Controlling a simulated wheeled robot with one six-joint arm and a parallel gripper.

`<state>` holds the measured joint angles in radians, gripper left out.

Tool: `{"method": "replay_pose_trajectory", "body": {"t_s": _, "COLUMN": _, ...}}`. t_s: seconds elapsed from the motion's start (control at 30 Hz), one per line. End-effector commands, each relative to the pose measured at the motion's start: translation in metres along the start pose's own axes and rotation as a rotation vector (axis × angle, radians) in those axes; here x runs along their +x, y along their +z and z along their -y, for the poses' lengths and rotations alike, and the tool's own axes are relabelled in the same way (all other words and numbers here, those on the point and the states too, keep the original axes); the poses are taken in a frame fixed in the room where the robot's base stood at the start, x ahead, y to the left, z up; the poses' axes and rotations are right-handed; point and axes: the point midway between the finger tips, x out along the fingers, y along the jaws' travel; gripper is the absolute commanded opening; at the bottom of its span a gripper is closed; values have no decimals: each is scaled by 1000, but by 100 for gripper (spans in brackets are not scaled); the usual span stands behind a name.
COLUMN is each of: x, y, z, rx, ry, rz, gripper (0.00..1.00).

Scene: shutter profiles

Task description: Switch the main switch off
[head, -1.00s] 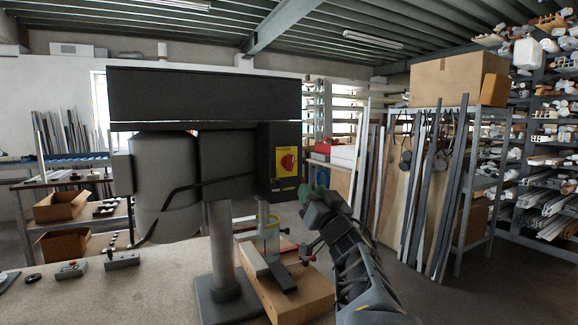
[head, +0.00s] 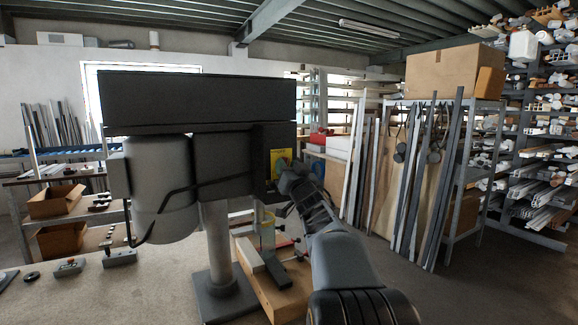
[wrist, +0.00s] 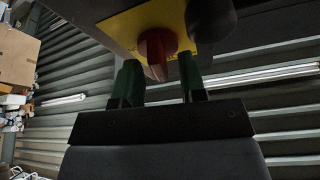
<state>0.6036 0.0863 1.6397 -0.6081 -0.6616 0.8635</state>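The main switch is a red rotary knob (wrist: 155,52) on a yellow plate (wrist: 122,32), seen close up at the top of the wrist view. In the head view the yellow plate (head: 279,156) shows only in part on the front of the dark drill press head (head: 200,102). My arm hides the knob there. My gripper (wrist: 157,72) is open, with one green finger to each side of the knob in the wrist view. The left finger looks close to the knob and the right one shows a gap. I cannot tell whether either touches it.
A dark round part (wrist: 211,18) sits beside the right finger in the wrist view. Below the drill head are a grey column (head: 217,235) and a wooden block (head: 268,290) on the bench. Shelving with a cardboard box (head: 452,72) stands at the right.

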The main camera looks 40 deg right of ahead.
Motion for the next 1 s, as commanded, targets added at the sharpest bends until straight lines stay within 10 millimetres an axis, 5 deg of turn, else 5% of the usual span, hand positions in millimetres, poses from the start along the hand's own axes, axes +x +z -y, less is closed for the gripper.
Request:
{"method": "replay_pose_trajectory", "body": {"t_s": 0.27, "x": 1, "y": 0, "z": 0, "rx": 0, "ry": 1, "rz": 0, "gripper": 38}}
{"method": "replay_pose_trajectory", "body": {"t_s": 0.67, "x": 0, "y": 0, "z": 0, "rx": 0, "ry": 1, "rz": 0, "gripper": 0}}
{"method": "replay_pose_trajectory", "body": {"t_s": 1.0, "x": 0, "y": 1, "z": -2, "rx": -141, "ry": -57, "rz": 0, "gripper": 0}}
